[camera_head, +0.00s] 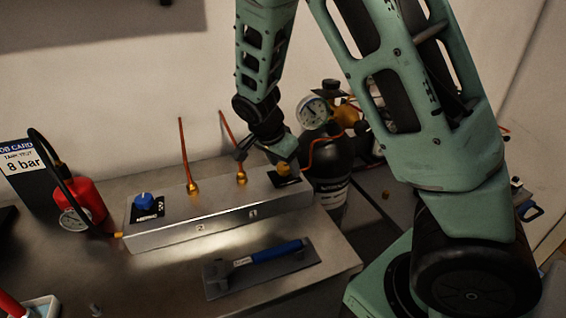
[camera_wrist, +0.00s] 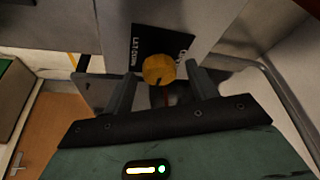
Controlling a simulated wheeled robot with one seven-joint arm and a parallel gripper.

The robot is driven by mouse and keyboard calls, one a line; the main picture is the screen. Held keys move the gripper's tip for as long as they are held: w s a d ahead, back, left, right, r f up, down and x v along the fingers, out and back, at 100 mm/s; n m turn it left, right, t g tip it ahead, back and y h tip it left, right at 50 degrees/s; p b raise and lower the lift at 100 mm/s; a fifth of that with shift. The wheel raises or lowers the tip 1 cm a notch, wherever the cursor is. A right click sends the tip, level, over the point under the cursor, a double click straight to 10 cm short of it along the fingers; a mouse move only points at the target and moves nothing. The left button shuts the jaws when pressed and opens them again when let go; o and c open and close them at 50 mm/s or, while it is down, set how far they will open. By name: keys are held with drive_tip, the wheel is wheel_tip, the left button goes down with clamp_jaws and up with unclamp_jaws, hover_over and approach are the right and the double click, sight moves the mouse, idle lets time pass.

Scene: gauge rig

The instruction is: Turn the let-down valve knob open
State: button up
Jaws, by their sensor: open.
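The let-down valve knob is a round yellow knob (camera_head: 284,169) at the right end of a grey metal manifold box (camera_head: 220,222). It also shows in the wrist view (camera_wrist: 158,69), beside a black label reading LET-DOWN. A dark mark shows on the knob's lower edge. My gripper (camera_head: 268,153) is at that end of the box. In the wrist view my gripper (camera_wrist: 161,74) is open, with one finger on each side of the knob and gaps visible between. Whether the fingertips reach down around the knob is hard to tell.
A blue knob (camera_head: 144,201) is at the box's left end. Two thin copper tubes (camera_head: 184,155) rise from brass fittings between the knobs. A black cylinder (camera_head: 330,162) with a gauge (camera_head: 313,112) stands behind right. A red bottle (camera_head: 86,200) stands left. A blue-handled tool (camera_head: 270,252) lies in front.

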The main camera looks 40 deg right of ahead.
drive_tip(key=c, duration=1)
